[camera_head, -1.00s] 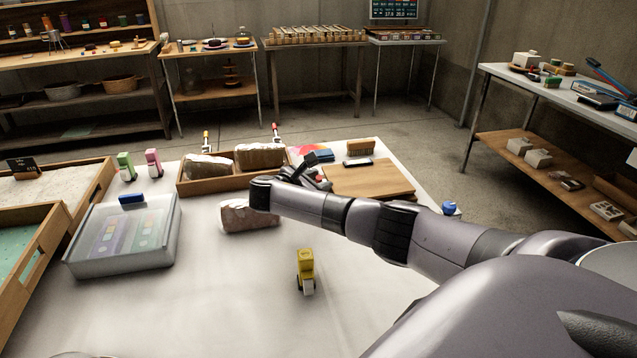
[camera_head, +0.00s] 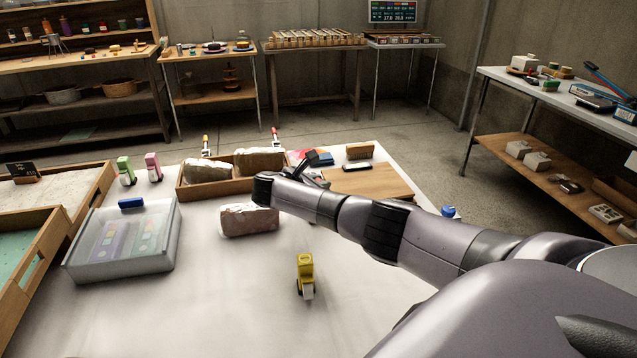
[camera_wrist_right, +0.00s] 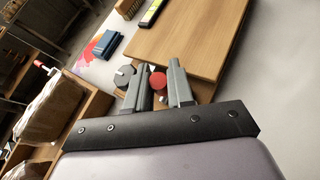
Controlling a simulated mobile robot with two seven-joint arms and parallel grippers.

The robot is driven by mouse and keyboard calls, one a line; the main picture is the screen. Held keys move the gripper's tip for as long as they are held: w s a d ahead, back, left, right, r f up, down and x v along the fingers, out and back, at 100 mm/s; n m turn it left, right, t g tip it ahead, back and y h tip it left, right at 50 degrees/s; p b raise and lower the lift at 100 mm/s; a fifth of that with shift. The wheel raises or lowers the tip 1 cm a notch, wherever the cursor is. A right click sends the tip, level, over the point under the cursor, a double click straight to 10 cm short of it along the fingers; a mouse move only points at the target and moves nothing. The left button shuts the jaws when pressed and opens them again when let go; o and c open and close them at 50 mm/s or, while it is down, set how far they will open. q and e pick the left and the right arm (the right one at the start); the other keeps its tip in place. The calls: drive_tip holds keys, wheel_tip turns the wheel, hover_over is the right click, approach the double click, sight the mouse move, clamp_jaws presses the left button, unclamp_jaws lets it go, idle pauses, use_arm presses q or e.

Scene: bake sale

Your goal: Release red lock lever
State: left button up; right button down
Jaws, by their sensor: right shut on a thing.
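My right gripper (camera_wrist_right: 156,72) is shut on a red round knob (camera_wrist_right: 158,81), which shows between its two grey fingers in the right wrist view. A grey round knob (camera_wrist_right: 124,75) sits just left of the fingers. In the head view my right gripper (camera_head: 316,168) is beside the wooden board, and my own arm hides most of what it holds. A separate red-tipped lever (camera_head: 275,134) stands at the back of the wooden tray (camera_head: 214,192) and also shows in the right wrist view (camera_wrist_right: 40,66). My left gripper is not in view.
The tray holds two wrapped loaves; another wrapped loaf (camera_head: 248,220) lies before it. A wooden board (camera_head: 372,182), brush (camera_head: 360,151) and blue block (camera_wrist_right: 106,44) are close to my right gripper.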

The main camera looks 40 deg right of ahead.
drive_tip(key=shift+w+d+n+y, duration=0.1)
drive_tip(key=shift+w+n+y, duration=0.2)
drive_tip(key=shift+y, duration=0.1)
drive_tip(key=shift+w+d+n+g+y+b, duration=0.15)
drive_tip(key=shift+w+n+g+y+b, duration=0.15)
drive_tip(key=shift+g+b, duration=0.6)
drive_tip(key=shift+r, duration=0.1)
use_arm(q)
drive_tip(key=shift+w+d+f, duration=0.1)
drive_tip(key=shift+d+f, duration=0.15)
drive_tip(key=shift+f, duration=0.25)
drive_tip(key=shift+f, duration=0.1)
use_arm(e)
drive_tip(key=c, duration=1.1)
unclamp_jaws()
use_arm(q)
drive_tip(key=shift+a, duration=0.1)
